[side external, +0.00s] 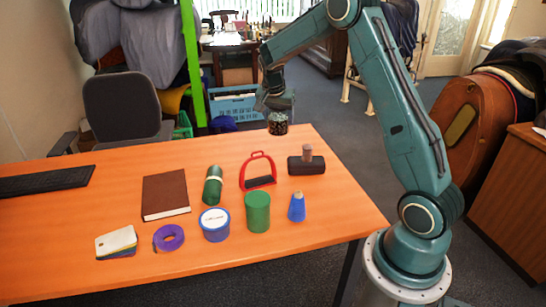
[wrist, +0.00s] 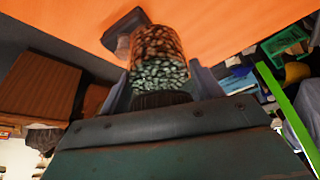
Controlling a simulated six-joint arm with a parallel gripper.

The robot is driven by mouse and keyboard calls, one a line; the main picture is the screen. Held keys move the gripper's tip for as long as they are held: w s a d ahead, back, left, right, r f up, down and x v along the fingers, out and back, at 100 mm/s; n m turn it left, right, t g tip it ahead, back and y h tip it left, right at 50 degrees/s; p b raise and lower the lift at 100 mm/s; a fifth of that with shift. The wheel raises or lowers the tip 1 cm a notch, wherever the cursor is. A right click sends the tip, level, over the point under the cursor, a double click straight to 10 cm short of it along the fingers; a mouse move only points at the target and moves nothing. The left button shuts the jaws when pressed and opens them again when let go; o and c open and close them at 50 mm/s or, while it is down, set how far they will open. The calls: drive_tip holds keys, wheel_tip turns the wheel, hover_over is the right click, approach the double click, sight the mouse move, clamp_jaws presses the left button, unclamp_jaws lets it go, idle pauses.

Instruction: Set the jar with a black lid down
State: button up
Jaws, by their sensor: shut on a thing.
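The jar with a black lid (side external: 278,127) hangs from my gripper (side external: 273,108) in the side view, near the table's far edge. My gripper (wrist: 160,84) is shut on the jar, with one finger on each side. The jar looks raised off the table; its exact height and whether it is over the tabletop are hard to tell.
The right front is bare.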

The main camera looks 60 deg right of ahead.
drive_tip(key=s+a+m+g+y, duration=0.2)
drive_tip(key=s+m, duration=0.8)
drive_tip(key=s, duration=0.1)
drive_tip(key=s+a+r+m+g+y, duration=0.1)
drive_tip(key=s+m+g+y, duration=0.1)
drive_tip(key=s+m, duration=0.8)
drive_tip(key=shift+s+a+r+g, duration=0.2)
drive_tip(key=shift+s+a+g, duration=0.2)
drive_tip(key=shift+s+g, duration=0.4)
wheel_tip(320, 180, down, 16)
drive_tip(key=shift+f, duration=0.15)
drive_tip(key=shift+f, duration=0.1)
drive_tip(key=shift+f, duration=1.8)
drive_tip(key=shift+f, duration=0.15)
